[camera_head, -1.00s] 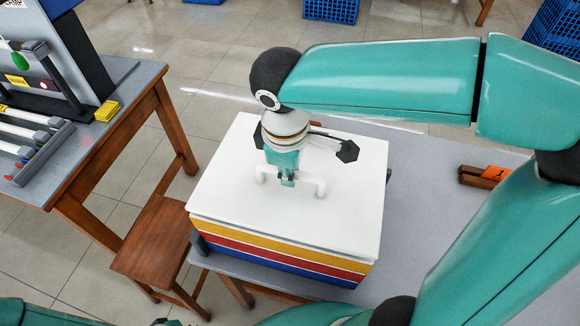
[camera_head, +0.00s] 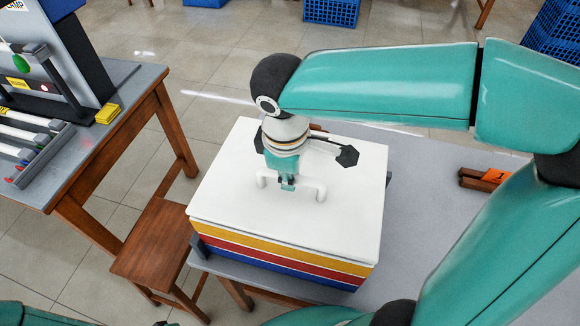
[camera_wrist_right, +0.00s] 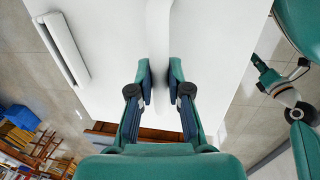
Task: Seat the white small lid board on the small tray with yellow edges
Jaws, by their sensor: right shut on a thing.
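The white lid board (camera_head: 230,205) lies level over the stack in the head view, its front edge close above the yellow-edged small tray (camera_head: 270,248). Whether it touches all round is hard to tell. My right gripper (camera_head: 288,185) is above the board, shut on its white handle (camera_head: 320,191). In the right wrist view, the fingers (camera_wrist_right: 160,92) press on both sides of the white handle bar (camera_wrist_right: 158,45). My left gripper (camera_wrist_right: 262,68) appears small at the right of that view; its finger state is unclear.
Red (camera_head: 280,261) and blue (camera_head: 280,273) layers show below the yellow edge. The stack stands at the left end of a grey table (camera_head: 430,205). A brown block with an orange label (camera_head: 494,176) lies farther right. A wooden stool (camera_head: 160,245) stands left.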

